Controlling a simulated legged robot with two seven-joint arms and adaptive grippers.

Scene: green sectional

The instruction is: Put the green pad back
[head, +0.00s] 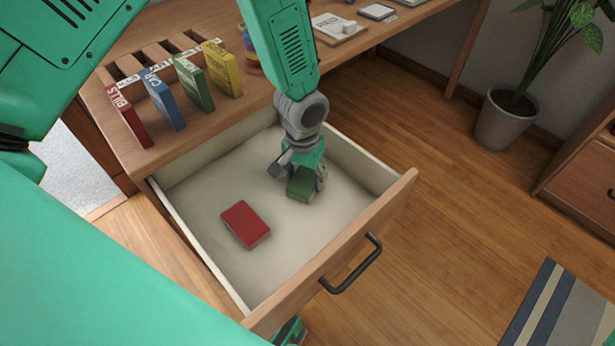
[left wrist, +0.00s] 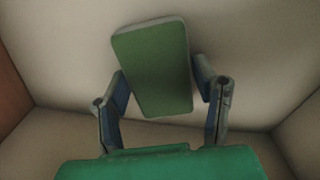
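The green pad (head: 301,184) lies in the open drawer, toward its back right in the head view. My left gripper (head: 298,176) reaches down over it from above. In the left wrist view the green pad (left wrist: 155,70) sits between the two fingers of my left gripper (left wrist: 162,80). The fingers are apart, close to the pad's two sides. I see no clear grip on it. The drawer (head: 345,270) is pulled out from the desk. My right gripper cannot be made out.
A red pad (head: 245,224) lies in the drawer, left of the green one. On the desk (head: 175,140) stand labelled red (head: 128,116), blue (head: 163,100), green (head: 194,83) and yellow (head: 222,68) upright files. A potted plant (head: 507,120) stands on the floor at right.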

